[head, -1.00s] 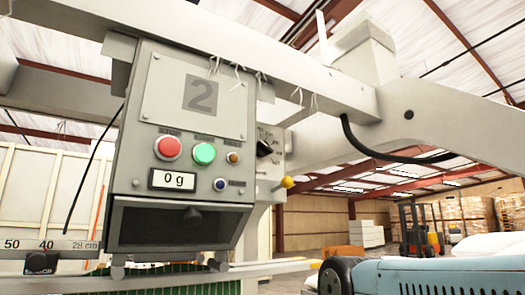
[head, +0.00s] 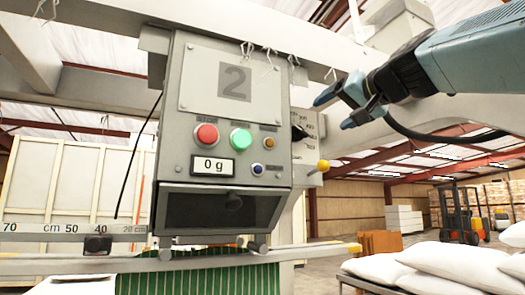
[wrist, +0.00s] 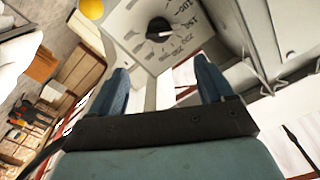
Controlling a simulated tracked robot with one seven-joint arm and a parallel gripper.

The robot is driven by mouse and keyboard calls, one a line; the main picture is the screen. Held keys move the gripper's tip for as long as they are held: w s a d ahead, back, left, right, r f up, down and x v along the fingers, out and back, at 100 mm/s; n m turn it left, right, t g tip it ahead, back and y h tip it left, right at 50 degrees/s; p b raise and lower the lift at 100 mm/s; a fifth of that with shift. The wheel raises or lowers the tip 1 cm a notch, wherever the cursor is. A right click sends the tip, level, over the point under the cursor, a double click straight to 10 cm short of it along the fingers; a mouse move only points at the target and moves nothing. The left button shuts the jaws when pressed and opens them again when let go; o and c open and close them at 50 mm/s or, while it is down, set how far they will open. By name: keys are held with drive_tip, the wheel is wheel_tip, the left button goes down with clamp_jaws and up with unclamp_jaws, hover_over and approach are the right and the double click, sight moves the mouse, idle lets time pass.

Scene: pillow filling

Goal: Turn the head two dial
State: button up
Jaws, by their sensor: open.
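The head two control box (head: 222,130) hangs in the middle of the head view, with a big "2" plate. The dial (head: 298,132) is a dark knob on the panel at the box's right side, seen edge-on. In the wrist view the dial (wrist: 158,28) faces me, a black knob with a pale pointer and printed numbers around it. My gripper (head: 332,111) is open and empty, right of the dial and apart from it. In the wrist view its blue fingers (wrist: 160,68) stand apart, with the dial beyond the gap between them.
A yellow ball knob (head: 323,166) sticks out below the dial. The box front has a red button (head: 206,135), a green button (head: 241,140) and a "0 g" display (head: 213,167). A black cable hangs behind my gripper. White pillows (head: 450,266) lie lower right.

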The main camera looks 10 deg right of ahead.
sight(303, 130)
drive_tip(key=x, duration=1.2)
drive_tip(key=shift+w, duration=0.35)
drive_tip(key=shift+f, duration=0.1)
drive_tip(key=c, duration=1)
drive_tip(key=shift+c, duration=0.2)
